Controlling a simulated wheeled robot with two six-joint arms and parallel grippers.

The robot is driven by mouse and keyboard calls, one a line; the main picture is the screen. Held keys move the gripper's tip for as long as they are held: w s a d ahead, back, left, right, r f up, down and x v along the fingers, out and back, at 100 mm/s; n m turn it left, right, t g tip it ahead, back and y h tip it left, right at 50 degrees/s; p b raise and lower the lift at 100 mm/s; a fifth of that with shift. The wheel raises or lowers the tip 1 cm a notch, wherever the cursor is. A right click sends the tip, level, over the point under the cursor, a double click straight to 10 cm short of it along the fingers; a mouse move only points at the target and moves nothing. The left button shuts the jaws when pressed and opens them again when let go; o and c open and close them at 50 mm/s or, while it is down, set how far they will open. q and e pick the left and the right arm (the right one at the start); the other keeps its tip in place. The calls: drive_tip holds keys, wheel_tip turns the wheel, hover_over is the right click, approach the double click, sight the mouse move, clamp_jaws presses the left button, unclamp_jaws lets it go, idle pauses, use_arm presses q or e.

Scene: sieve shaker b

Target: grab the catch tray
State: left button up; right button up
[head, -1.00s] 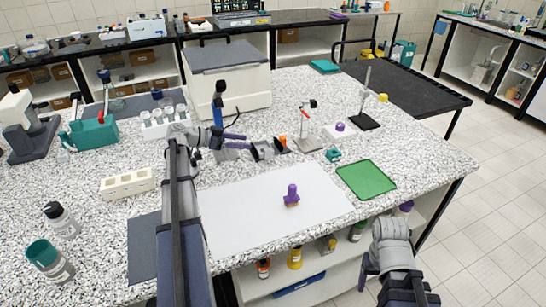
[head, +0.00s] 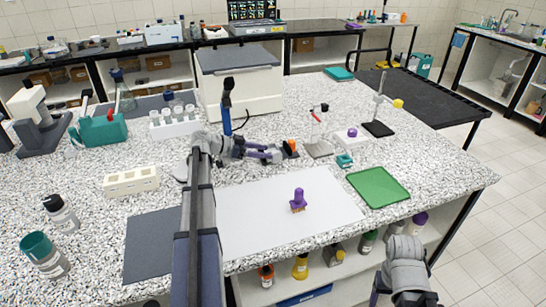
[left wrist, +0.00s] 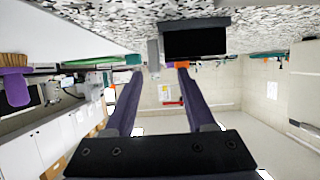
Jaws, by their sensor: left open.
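A short black round-looking thing, which may be the catch tray, sits between or just beyond my left fingertips in the left wrist view (left wrist: 195,40). In the head view my left gripper (head: 268,153) mostly hides it. My left gripper is open, low over the bench, with its purple fingers pointing right at the black thing. In the left wrist view the fingertips (left wrist: 161,72) reach its near edge; I cannot tell whether they touch it. My right gripper (head: 376,290) is at the bottom right, in front of the bench, its fingers mostly hidden.
A purple brush (head: 298,200) stands on a white sheet (head: 250,220). A flat green tray (head: 378,187) lies to the right. An orange-topped item (head: 290,148) and a small stand (head: 318,148) are just right of my left gripper. A large white box (head: 240,90) stands behind.

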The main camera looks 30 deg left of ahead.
sight(276, 152)
use_arm(q)
drive_tip(key=x, duration=0.2)
drive_tip(key=b+x, duration=0.1)
drive_tip(key=x, duration=0.1)
drive_tip(key=shift+s+d, duration=0.1)
drive_tip(key=shift+d, duration=0.25)
drive_tip(key=shift+w+d+b, duration=0.3)
drive_tip(key=shift+w, duration=0.05)
drive_tip(key=shift+c, duration=0.2)
clamp_jaws()
